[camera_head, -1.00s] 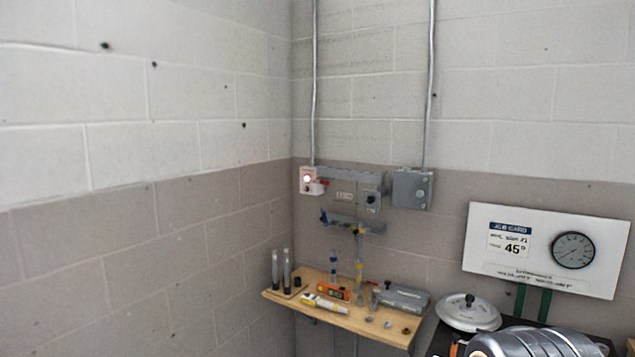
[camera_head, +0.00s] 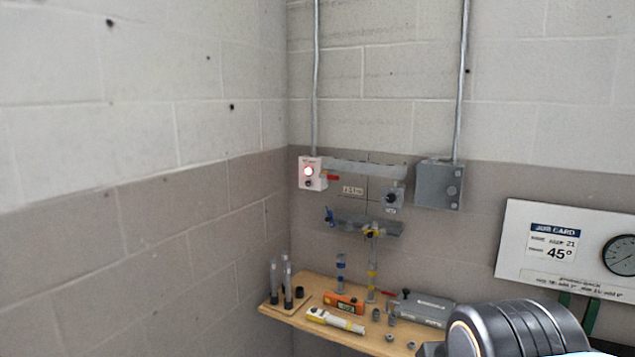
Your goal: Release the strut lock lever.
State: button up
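A grey horizontal strut (camera_head: 352,221) is on the wall in the corner, above the wooden shelf. A red handle (camera_head: 332,178) shows higher up, beside a pale box. I cannot tell which of these is the strut lock lever. A silver and dark link of my arm fills the bottom right; my gripper is out of view.
The wooden shelf (camera_head: 277,311) holds tubes, an orange level (camera_head: 344,303), a yellow-white tool (camera_head: 335,321), small fittings and a grey case (camera_head: 424,308).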

aim_at(321, 176)
jog(key=i+j, duration=0.3)
jog(key=i+j+z, duration=0.35)
jog(key=j, duration=0.25)
jog(key=i+j+z, duration=0.15)
jog(key=i+j, duration=0.15)
jog(key=i+j+z, duration=0.2)
jog(key=j, duration=0.25)
jog(key=i+j+z, duration=0.15)
jog(key=j, duration=0.25)
jog(key=i+j+z, duration=0.2)
jog(key=j, duration=0.2)
jog(key=k+u, duration=0.3)
jog(key=k, duration=0.35)
jog(key=i+z, duration=0.3)
jog(key=i, duration=0.25)
